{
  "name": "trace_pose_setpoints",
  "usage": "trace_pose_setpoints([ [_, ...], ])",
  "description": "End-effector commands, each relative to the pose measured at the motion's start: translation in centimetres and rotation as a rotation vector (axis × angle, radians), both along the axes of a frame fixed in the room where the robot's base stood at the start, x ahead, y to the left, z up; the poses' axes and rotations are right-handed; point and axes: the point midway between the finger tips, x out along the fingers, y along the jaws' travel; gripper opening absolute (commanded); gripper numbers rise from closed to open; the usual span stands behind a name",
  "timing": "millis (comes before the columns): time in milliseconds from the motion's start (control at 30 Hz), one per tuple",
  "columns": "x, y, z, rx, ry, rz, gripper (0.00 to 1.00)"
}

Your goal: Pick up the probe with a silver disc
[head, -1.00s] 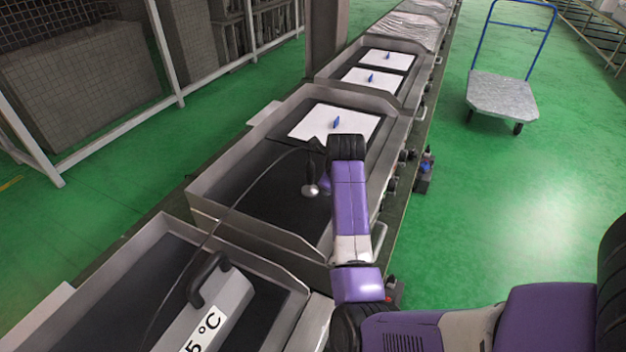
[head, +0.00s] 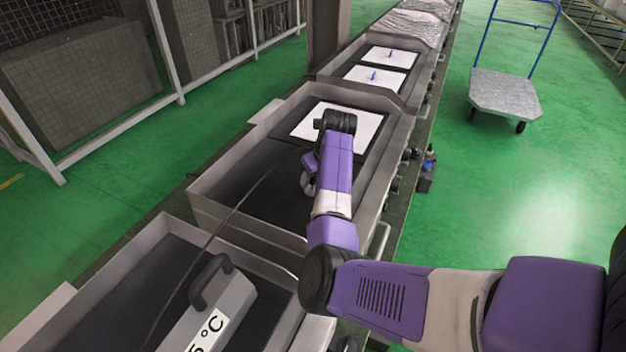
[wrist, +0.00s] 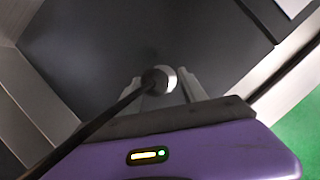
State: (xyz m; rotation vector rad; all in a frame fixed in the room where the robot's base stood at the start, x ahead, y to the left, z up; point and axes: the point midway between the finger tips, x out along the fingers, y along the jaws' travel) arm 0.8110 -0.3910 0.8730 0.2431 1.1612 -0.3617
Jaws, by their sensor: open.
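The probe (wrist: 168,79) shows in the wrist view as a round silver disc on a dark rod, with a black cable running to the lower left. My gripper (wrist: 160,74) is open, with one grey finger on each side of the probe's disc end. I cannot tell whether a finger touches it. In the head view my gripper (head: 308,182) is mostly hidden by my arm, low over the dark tray (head: 245,190). The probe's disc is hidden there. Its thin cable (head: 232,212) runs toward the temperature meter (head: 215,310) in front.
The metal tray walls (head: 245,232) stand around the work area. A white sheet (head: 366,128) lies at the tray's back. Further trays (head: 377,76) with white sheets and blue pieces continue behind. A cart (head: 503,92) stands on the green floor at right.

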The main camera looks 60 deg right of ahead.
Motion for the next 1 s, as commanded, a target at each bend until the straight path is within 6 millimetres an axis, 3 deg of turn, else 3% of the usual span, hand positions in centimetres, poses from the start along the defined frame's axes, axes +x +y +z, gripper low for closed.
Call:
trace_pose_setpoints([
  [200,0.7,-0.3,-1.9,0.0,0.0,0.001,0.5],
  [433,0.7,-0.3,-2.0,-0.001,-0.001,0.001,0.5],
  [700,0.7,-0.3,-1.9,-0.001,-0.001,0.001,0.0],
  [1000,0.7,-0.3,-1.9,-0.002,0.0,0.001,0.0],
])
